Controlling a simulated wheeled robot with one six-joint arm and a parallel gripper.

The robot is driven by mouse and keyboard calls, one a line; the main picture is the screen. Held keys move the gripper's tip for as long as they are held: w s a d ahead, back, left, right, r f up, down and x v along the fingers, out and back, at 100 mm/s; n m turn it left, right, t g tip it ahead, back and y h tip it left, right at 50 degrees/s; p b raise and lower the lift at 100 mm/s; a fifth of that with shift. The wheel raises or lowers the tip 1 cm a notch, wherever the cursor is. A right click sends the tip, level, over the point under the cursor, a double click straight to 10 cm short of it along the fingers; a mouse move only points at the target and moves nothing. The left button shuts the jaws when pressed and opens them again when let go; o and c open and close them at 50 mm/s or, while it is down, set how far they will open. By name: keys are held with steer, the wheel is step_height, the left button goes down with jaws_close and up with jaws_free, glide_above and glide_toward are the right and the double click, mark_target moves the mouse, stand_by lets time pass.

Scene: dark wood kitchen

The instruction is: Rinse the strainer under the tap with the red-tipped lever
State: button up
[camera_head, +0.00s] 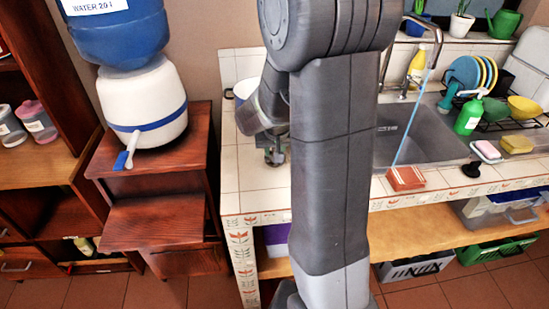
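My arm stands across the middle of the view and covers part of the counter and sink (425,140). My gripper (273,156) points down over the white tiled counter (255,185), left of the sink. It is small and partly hidden, so I cannot tell whether it is open or shut. A metal tap (437,35) curves over the sink, its lower part near my arm. I cannot make out a red-tipped lever. I cannot identify a strainer; a white rounded vessel (241,90) shows partly behind my arm.
A red-brown block (405,179) with a pale blue rod rising from it sits at the sink's front edge. A green bottle (468,117), sponges (516,144) and dish rack are at right. A water dispenser (145,105) with a blue lever stands on wooden steps at left.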

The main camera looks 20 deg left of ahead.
steer(key=shift+w+a+f, duration=0.1)
steer(key=shift+w+f, duration=0.05)
steer(key=shift+f, duration=0.2)
jaws_close()
